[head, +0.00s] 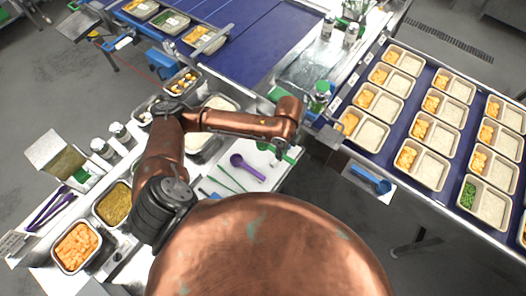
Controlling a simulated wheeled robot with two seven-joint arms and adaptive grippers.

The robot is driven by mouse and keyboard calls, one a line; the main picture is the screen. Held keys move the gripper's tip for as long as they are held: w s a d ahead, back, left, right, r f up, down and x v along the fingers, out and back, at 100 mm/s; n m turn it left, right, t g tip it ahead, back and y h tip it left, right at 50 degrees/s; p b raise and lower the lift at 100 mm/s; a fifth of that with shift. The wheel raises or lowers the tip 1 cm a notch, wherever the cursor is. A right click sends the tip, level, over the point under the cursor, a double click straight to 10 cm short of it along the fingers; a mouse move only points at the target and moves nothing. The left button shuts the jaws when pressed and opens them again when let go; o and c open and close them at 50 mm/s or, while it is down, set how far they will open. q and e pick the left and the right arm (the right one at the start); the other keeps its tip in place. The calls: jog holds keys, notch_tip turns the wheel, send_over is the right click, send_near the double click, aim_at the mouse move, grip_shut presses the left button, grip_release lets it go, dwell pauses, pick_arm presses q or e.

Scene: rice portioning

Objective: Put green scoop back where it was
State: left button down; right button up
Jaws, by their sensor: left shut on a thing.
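My left arm comes in from the left and its forearm reaches right across the counter. My left gripper (281,148) points down at the right end of the white mat (216,169) and is mostly hidden under its own wrist. It is shut on the green scoop (290,158), of which only small green parts show beside the wrist. Whether the scoop touches the mat I cannot tell. A purple scoop (247,167) lies on the mat, left of the gripper, with thin green sticks (229,178) near it. My right gripper is not in view.
Several two-part trays (432,168) fill the blue conveyor (349,122). Food pans, such as one of orange cubes (76,246), line the left counter. A green-capped jar (320,96) stands behind the wrist.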

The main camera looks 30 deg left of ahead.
pick_arm(q)
jog(key=a+f, duration=0.4)
jog(key=w+a+f, duration=0.1)
jog(key=a+f, duration=0.1)
jog(key=a, duration=0.1)
jog(key=shift+f, duration=0.25)
jog(key=shift+a+f, duration=0.15)
jog(key=shift+f, duration=0.75)
jog(key=shift+a+f, duration=0.1)
jog(key=shift+f, duration=0.8)
jog(key=shift+p, duration=0.3)
jog(key=c, duration=1.9)
grip_release()
jog(key=shift+f, duration=0.1)
notch_tip(320, 180, up, 12)
jog(key=shift+r, duration=0.15)
